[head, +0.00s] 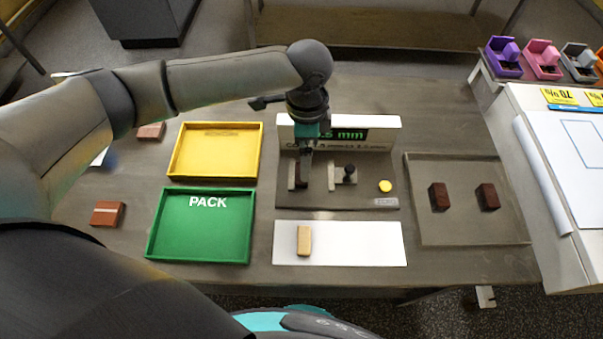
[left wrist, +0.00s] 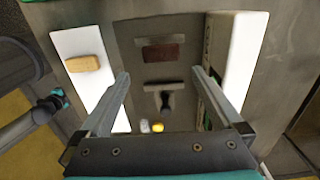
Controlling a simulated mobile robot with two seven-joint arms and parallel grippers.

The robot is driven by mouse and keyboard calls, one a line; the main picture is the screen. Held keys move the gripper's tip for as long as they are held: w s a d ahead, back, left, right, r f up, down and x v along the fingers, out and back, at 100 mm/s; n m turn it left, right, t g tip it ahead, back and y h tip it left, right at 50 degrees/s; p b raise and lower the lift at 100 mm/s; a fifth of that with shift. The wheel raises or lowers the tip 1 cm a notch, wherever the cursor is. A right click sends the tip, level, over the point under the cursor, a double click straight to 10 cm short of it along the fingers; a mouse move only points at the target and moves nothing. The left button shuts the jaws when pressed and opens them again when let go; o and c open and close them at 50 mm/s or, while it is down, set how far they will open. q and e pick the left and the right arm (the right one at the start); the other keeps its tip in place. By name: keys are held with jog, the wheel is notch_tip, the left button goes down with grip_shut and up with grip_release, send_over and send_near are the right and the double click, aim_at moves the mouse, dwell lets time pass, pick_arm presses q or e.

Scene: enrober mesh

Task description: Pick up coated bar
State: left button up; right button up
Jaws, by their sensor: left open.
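A dark brown coated bar (head: 301,176) stands in the measuring gauge, next to its left grey jaw; it also shows in the left wrist view (left wrist: 162,52). Two more dark bars, one on the left (head: 438,197) and one on the right (head: 488,197), are on the grey tray (head: 466,233). A tan uncoated bar (head: 304,240) lies on the white sheet (head: 350,250). My left gripper (head: 307,150) points down above the gauge. In the left wrist view its fingers (left wrist: 160,75) are apart, with nothing held between them. My right gripper does not show.
The gauge base (head: 350,197) has a display panel (head: 375,134) behind, a dark knob and a yellow button (head: 385,186). A yellow tray (head: 215,175) and a green PACK tray (head: 200,258) are empty at left. Wrapped reddish-brown bars (head: 107,214) lie farther left.

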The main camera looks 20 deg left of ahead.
pick_arm(q)
jog(key=shift+w+f+b, duration=0.1)
jog(key=shift+f+b, duration=0.3)
jog(key=shift+f, duration=3.15)
jog(key=shift+c, duration=0.4)
jog(key=c, duration=0.8)
jog(key=shift+r, duration=0.2)
